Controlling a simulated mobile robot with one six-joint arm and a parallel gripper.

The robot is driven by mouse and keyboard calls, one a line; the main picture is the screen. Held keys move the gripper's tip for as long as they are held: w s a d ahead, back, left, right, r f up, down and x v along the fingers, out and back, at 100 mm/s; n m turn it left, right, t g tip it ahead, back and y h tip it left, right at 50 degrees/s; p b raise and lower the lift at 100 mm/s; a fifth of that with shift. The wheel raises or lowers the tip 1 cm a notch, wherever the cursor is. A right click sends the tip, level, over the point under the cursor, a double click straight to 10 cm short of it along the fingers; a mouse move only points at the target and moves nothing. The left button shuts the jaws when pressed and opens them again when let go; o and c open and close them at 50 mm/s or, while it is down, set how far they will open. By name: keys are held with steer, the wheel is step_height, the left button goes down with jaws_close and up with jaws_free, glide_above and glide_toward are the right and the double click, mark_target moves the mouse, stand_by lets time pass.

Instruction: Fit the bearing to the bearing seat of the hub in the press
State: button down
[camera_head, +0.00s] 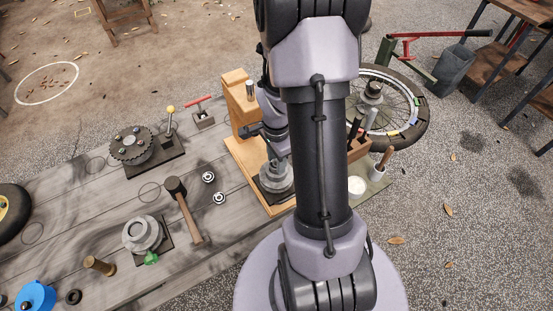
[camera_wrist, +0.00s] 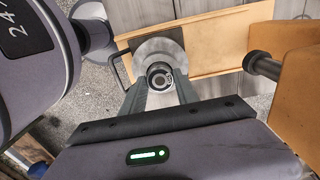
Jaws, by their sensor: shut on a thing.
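The wooden press (camera_head: 239,103) stands on the workbench, with its post and ram at the back; it also shows in the wrist view (camera_wrist: 205,60). A grey, round, flanged hub (camera_head: 275,184) rests on the dark plate at its base. My gripper (camera_head: 274,158) points down over the hub, partly hidden by my arm. In the wrist view my gripper (camera_wrist: 160,82) is shut on a small ring-shaped bearing (camera_wrist: 159,72). The bearing lies in line with the middle of the hub's disc (camera_wrist: 150,50). I cannot tell whether bearing and hub touch.
Two small metal rings (camera_head: 208,177) lie on the bench left of the press, near a hammer (camera_head: 183,208). A gear on a stand (camera_head: 134,146) and a grey hub-like part (camera_head: 144,234) stand farther left. A spoked wheel (camera_head: 408,105) is at the back right.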

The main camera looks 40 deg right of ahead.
steer(key=shift+f+b, duration=0.5)
steer(key=shift+f, duration=0.15)
steer(key=shift+c, duration=2.2)
jaws_free()
step_height(320, 180, up, 7)
steer(key=p, duration=0.5)
steer(key=shift+r, duration=0.1)
step_height(320, 180, up, 17)
steer(key=p, duration=0.5)
steer(key=shift+r, duration=0.15)
